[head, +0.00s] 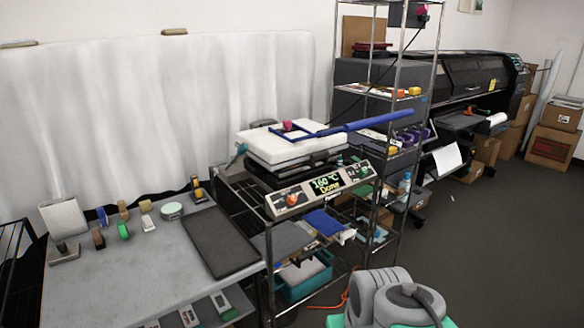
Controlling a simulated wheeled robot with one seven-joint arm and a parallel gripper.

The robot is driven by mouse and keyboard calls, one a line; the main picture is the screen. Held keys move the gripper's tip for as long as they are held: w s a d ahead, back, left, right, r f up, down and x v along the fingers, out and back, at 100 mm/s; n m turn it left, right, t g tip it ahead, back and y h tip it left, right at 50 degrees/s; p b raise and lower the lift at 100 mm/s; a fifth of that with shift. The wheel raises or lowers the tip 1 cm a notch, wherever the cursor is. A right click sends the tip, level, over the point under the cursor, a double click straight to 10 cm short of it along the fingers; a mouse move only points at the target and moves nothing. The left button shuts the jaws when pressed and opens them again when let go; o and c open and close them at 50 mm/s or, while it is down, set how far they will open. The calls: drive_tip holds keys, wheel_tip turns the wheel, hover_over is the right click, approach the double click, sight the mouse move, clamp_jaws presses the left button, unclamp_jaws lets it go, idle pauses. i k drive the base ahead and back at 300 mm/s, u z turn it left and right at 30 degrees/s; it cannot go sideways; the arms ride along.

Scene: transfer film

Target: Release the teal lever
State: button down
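A heat press (292,152) with a white top stands on a wire rack in the middle of the head view. A small teal part (241,149), which may be the teal lever, shows at the left side of the press. It is too small to tell how it is set. A long blue handle (365,121) reaches over the press to the right. The press's panel (318,187) reads 160 °C and "Done". My gripper is not in view; only grey and green links of my arm show at the bottom right.
A grey table (130,285) at the left holds a dark tray (220,243) and several small tools. A wire shelf (398,75) stands right behind the press. A large printer (465,75) and cardboard boxes (553,146) are at the back right. The floor at the right is clear.

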sight(243, 148)
drive_tip(key=u, duration=0.35)
drive_tip(key=i, duration=0.45)
drive_tip(key=u, duration=1.1)
drive_tip(key=i, duration=1.4)
drive_tip(key=z, duration=0.05)
